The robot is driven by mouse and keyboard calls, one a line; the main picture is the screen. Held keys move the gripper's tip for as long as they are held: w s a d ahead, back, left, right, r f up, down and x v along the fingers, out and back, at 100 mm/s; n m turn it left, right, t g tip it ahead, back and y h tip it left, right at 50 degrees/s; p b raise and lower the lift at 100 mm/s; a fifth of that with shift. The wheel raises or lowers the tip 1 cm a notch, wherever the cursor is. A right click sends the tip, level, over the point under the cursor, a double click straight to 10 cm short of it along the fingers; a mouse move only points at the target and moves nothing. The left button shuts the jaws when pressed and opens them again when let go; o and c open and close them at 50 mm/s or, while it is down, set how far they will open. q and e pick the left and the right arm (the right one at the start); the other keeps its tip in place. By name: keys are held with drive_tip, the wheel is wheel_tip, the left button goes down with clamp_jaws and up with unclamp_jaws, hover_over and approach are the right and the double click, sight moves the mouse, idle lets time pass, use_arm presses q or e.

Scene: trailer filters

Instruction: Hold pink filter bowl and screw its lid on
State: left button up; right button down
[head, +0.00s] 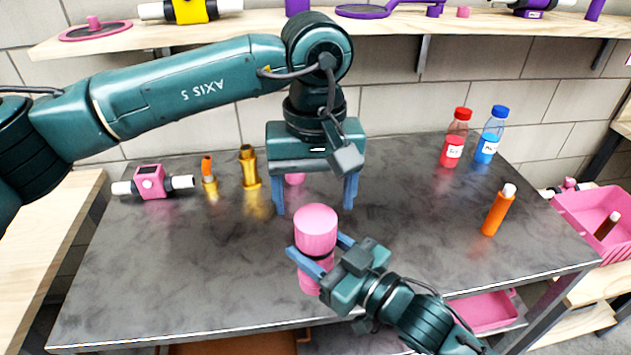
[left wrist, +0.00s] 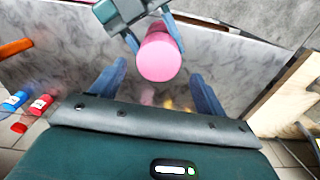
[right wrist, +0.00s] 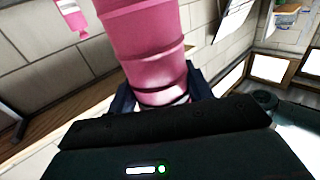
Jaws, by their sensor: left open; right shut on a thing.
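The pink filter bowl (head: 315,232) is a smooth upright pink cylinder above the front middle of the table. My right gripper (head: 316,246) is shut around it below its upper part. The bowl fills the top of the right wrist view (right wrist: 150,40), where its ridged side shows. My left gripper (head: 315,200) is open, fingers down, above and behind the bowl, with nothing between them. The left wrist view shows the bowl's round pink end (left wrist: 158,60) beyond the fingers. A small pink piece (head: 295,179) is partly hidden behind the left gripper; I cannot tell whether it is the lid.
A pink housing with white pipe ends (head: 150,184) and yellow-orange parts (head: 249,168) stand at the back left. Red (head: 455,140) and blue (head: 489,136) bottles stand at the back right, an orange bottle (head: 497,212) nearer. A shelf (head: 400,24) runs above.

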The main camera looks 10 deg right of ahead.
use_arm(q)
drive_tip(key=n, duration=0.6)
drive_tip(key=shift+r+n, duration=0.15)
drive_tip(key=shift+n, duration=0.25)
drive_tip(key=n, duration=0.6)
drive_tip(key=shift+r, duration=0.1)
drive_tip(key=n, duration=0.6)
drive_tip(key=shift+r+n, duration=0.1)
drive_tip(key=shift+n, duration=0.3)
drive_tip(key=n, duration=0.4)
drive_tip(key=shift+r, duration=0.1)
drive_tip(key=n, duration=0.8)
drive_tip(key=shift+r+n, duration=0.15)
drive_tip(key=shift+n, duration=0.25)
drive_tip(key=n, duration=0.8)
drive_tip(key=shift+r, duration=0.1)
drive_tip(key=n, duration=0.5)
drive_tip(key=shift+r, duration=0.1)
